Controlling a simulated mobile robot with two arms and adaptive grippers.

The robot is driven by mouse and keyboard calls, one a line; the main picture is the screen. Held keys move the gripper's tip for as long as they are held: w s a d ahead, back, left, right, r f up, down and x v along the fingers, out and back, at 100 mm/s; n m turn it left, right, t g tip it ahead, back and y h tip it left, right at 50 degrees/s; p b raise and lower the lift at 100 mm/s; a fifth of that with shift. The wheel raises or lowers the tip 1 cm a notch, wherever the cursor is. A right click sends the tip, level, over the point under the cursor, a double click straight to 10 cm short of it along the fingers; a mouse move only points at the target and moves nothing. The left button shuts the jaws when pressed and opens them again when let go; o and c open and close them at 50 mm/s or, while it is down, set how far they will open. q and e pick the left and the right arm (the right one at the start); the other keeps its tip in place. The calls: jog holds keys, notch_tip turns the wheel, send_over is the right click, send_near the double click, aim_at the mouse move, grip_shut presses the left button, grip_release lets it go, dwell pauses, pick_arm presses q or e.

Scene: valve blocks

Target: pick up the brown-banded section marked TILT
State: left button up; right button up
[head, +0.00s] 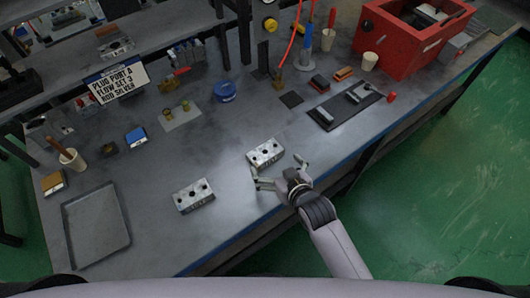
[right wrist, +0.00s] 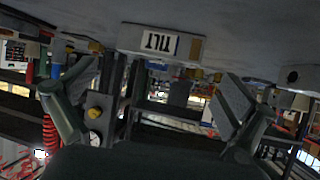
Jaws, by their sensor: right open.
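A grey metal block marked TILT (right wrist: 160,42) shows upside down in the right wrist view, between and beyond my fingers, with a dark band beside its label. In the head view it appears to be the holed block (head: 265,152) just beyond my right gripper (head: 278,170). A similar holed block (head: 193,195) lies to the left. My left gripper is out of view.
An empty grey tray (head: 127,250) lies at the table's left front. Bare table surrounds both holed blocks.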

aim_at(267, 155)
jog(key=shift+p+x, duration=0.6)
jog(key=shift+x, duration=2.8)
jog(key=shift+r, duration=0.15)
jog(key=shift+c, duration=0.5)
jog(key=c, duration=1.1)
jog(key=shift+c, duration=0.4)
jog(key=shift+r, duration=0.1)
